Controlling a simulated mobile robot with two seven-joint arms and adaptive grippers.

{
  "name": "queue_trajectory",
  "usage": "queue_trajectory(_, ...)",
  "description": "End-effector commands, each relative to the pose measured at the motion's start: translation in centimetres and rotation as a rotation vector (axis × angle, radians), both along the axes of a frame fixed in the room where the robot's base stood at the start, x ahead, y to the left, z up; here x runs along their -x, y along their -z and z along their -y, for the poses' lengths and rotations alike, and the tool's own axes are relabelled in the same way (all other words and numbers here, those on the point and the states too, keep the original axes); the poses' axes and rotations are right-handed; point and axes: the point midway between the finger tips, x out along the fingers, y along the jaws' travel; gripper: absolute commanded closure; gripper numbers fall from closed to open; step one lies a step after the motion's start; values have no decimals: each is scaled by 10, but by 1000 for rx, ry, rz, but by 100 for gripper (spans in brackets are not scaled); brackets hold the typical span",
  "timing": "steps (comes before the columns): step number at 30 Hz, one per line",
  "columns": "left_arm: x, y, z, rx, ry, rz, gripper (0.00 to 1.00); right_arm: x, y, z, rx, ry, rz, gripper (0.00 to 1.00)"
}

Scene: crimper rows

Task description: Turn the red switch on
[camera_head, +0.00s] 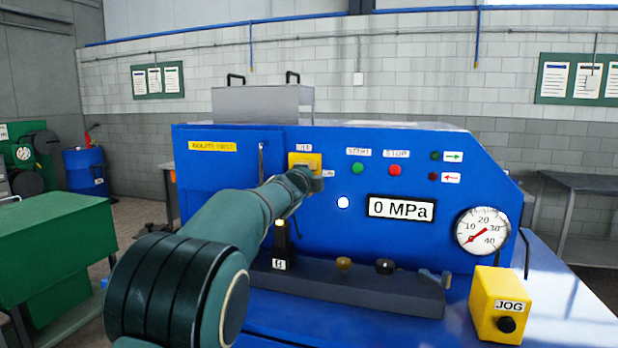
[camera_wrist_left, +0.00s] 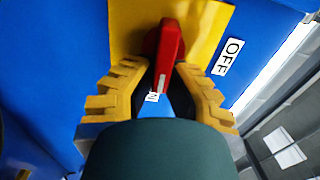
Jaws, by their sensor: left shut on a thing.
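The red switch (camera_wrist_left: 168,45) sits on a yellow plate (camera_wrist_left: 212,22) on the blue machine's front. In the left wrist view, my left gripper (camera_wrist_left: 164,78) has its yellow fingers on both sides of the red handle and is shut on it. The handle's white-marked end points down at a small white label, partly hidden, that shows an N. The OFF label (camera_wrist_left: 228,57) is off to the right. In the head view, the yellow plate (camera_head: 300,157) shows behind my left gripper (camera_head: 307,178), which hides the handle. My right gripper is not in view.
The blue machine panel (camera_head: 400,250) carries a green START button (camera_head: 358,168), a red STOP button (camera_head: 395,170), a 0 MPa display (camera_head: 401,208) and a dial gauge (camera_head: 482,232). A dark tool rail (camera_head: 350,288) and a yellow JOG box (camera_head: 496,300) stand in front.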

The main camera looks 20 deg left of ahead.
Motion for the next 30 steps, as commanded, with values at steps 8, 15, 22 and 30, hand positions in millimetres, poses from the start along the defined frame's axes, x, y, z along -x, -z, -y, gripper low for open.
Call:
queue_trajectory(8, 0, -1, -1, -42, 0, 5, 100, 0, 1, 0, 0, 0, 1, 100)
queue_trajectory(15, 0, -1, -1, -44, 0, 7, 100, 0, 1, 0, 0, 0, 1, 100)
queue_trajectory(22, 0, -1, -1, -43, 0, 5, 56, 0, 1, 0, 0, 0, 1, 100)
queue_trajectory(30, 0, 0, 0, -43, 0, 3, 56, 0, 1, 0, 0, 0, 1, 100)
